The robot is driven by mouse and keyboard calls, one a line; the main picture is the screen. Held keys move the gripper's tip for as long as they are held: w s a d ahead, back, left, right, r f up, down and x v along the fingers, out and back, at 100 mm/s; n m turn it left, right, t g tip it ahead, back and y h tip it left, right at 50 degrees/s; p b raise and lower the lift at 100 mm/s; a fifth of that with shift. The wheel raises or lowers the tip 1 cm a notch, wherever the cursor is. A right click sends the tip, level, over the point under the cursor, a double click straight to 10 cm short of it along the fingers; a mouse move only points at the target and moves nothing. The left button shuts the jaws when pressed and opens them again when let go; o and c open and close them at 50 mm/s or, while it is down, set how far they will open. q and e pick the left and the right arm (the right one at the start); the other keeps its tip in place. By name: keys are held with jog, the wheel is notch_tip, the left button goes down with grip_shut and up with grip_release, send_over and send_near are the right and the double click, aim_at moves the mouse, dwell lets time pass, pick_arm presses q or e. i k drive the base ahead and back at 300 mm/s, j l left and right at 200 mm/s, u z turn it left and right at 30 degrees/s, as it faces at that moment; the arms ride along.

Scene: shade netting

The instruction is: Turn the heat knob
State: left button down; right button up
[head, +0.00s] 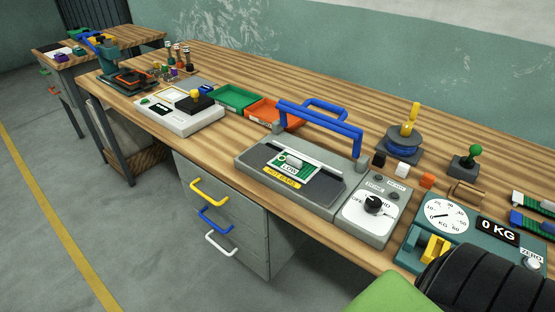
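A black round knob (374,203) with a light pointer mark sits on a grey control box (362,226) at the right of the bench. Small labels are printed around it, one reading OFF; the rest is too small to read surely. Left of the box is a long grey machine (255,155) with a blue handle frame (322,130) raised over it. I cannot tell which knob is the heat knob.
A teal scale (414,235) reading 0 KG stands right of the box, with a yellow part (433,248) in front. A black ribbed shape (490,280) fills the bottom right corner. Green (232,98) and orange (272,114) trays stand behind. Floor at left is clear.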

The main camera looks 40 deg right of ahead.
aim_at(373, 205)
jog(key=k+l+z, duration=0.25)
jog(key=z, duration=0.15)
jog(key=k+l+z, duration=0.35)
jog(key=k+l, duration=0.05)
jog(key=k, duration=0.05)
